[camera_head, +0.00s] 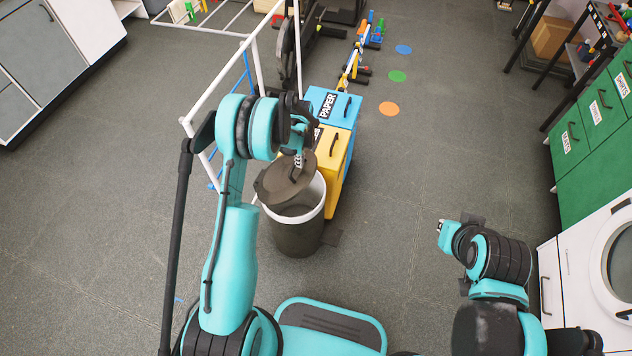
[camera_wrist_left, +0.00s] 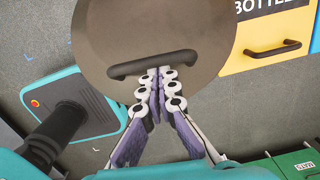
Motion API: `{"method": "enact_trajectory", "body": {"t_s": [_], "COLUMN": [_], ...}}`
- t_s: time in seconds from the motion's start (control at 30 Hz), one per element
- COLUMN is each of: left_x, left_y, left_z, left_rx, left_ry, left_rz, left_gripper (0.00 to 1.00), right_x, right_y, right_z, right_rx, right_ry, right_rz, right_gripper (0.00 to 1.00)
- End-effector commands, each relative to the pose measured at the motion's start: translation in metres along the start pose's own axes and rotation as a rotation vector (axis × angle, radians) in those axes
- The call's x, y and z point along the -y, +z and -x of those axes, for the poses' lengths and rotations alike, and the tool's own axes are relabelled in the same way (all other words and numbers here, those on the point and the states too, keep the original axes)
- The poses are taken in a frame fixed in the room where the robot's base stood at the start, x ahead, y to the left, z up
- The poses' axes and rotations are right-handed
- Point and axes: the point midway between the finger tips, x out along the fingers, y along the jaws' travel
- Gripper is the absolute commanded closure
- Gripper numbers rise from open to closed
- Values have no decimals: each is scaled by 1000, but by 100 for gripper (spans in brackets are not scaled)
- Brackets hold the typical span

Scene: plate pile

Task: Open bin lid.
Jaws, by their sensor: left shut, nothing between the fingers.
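A round dark bin (camera_head: 297,238) with a white rim stands on the floor in the middle of the head view. Its grey-brown lid (camera_head: 277,190) is out of line with the rim, toward the back left, and the inside of the bin shows at the front right. The lid (camera_wrist_left: 190,35) fills the top of the left wrist view, with a dark bar handle (camera_wrist_left: 125,70). My left gripper (camera_head: 299,160) is over the lid. Its fingertips (camera_wrist_left: 159,72) are together at the handle's middle, with nothing visible between them. My right gripper (camera_head: 445,235) is far from the bin at lower right; its fingers are unclear.
A yellow bin (camera_head: 335,165) and a blue PAPER bin (camera_head: 345,105) stand close behind the dark bin. A white rail frame (camera_head: 222,82) is at the back left. Green drawers (camera_head: 575,145) and a white washer (camera_head: 605,240) line the right. The floor between is clear.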

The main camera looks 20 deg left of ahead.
Motion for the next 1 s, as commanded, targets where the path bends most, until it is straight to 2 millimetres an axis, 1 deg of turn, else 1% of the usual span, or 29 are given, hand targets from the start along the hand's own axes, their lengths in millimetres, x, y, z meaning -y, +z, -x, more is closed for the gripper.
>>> {"method": "enact_trajectory", "body": {"t_s": [0.03,0.2,0.27,0.4,0.53,0.7,0.77,0.8,0.87,0.9,0.93,1.0], "left_x": [0,0,1,0,0,0,0,-1,-6,-11,-15,-22], "left_y": [-10,-34,-41,-52,-61,-64,-64,-68,-80,-89,-95,-105], "left_z": [-10,-38,-47,-69,-82,-88,-87,-81,-59,-41,-28,-8], "left_rx": [39,175,220,243,252,328,337,344,367,386,402,431], "left_ry": [-1,-1,-3,-2,-1,-1,-1,0,1,2,3,2], "left_rz": [-6,-5,-4,0,-1,1,1,0,-4,-5,-2,2], "left_gripper": [100,100,100,100,100,100,100,100,100,100,100,100], "right_x": [0,0,0,0,0,0,0,0,0,0,0,0], "right_y": [4,11,14,20,24,26,26,24,19,14,12,8], "right_z": [-5,-15,-19,-28,-34,-36,-36,-34,-26,-20,-16,-11], "right_rx": [0,0,0,0,0,0,0,0,0,0,0,0], "right_ry": [0,0,0,0,0,0,0,0,0,0,0,0], "right_rz": [0,0,0,0,0,0,0,0,0,0,0,0], "right_gripper": [100,100,100,100,100,100,100,100,100,100,100,100]}}
